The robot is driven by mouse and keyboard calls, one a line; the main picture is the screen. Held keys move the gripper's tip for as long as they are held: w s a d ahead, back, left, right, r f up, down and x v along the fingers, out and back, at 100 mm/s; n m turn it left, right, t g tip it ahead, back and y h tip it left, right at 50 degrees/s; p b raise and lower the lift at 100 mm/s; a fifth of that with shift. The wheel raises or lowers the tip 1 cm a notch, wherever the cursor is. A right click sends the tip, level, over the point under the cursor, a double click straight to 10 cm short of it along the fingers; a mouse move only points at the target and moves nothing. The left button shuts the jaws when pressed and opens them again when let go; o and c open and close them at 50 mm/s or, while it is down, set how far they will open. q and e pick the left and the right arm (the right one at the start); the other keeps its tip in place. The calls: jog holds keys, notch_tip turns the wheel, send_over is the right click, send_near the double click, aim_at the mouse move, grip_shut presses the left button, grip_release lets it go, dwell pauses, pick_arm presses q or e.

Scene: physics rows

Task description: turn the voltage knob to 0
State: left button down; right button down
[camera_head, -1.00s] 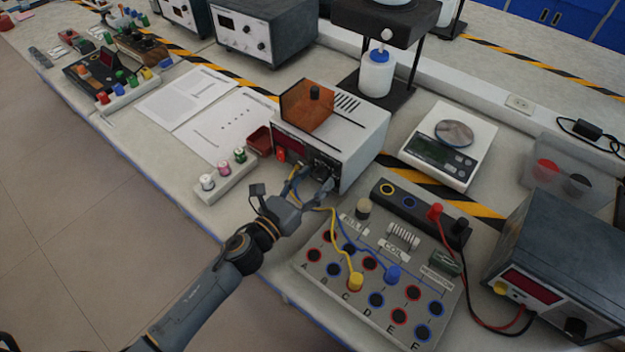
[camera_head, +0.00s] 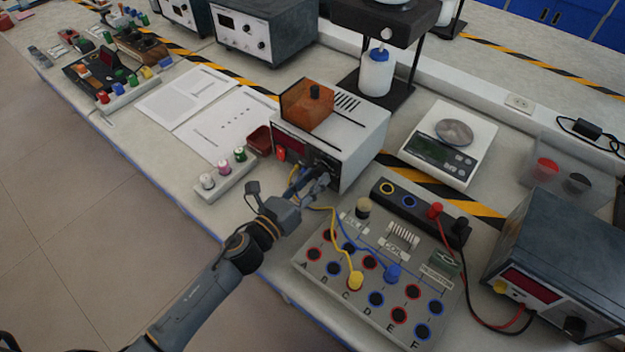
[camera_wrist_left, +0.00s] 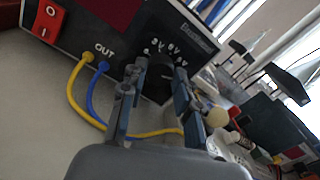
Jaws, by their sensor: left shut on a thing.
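The voltage knob (camera_wrist_left: 157,84) is a dark round knob on the black front panel of the white-cased power supply (camera_head: 352,138). Voltage markings are printed around its top in the left wrist view. My left gripper (camera_wrist_left: 156,92) has one finger on each side of the knob and is shut on it. In the head view the left gripper (camera_head: 318,180) is at the right part of the panel, and its fingers hide most of the knob. I cannot read the knob's setting. My right gripper is not in view.
A yellow lead and a blue lead run from the OUT sockets (camera_wrist_left: 95,62), close to the gripper, to the circuit board (camera_head: 330,268). A red switch (camera_wrist_left: 48,20) is on the panel's left. A scale (camera_head: 449,145) stands to the right and a terminal block (camera_head: 226,178) to the left.

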pick_arm(q)
jog(key=shift+n, duration=2.2)
jog(key=c, duration=1)
grip_release()
jog(key=v, duration=1.2)
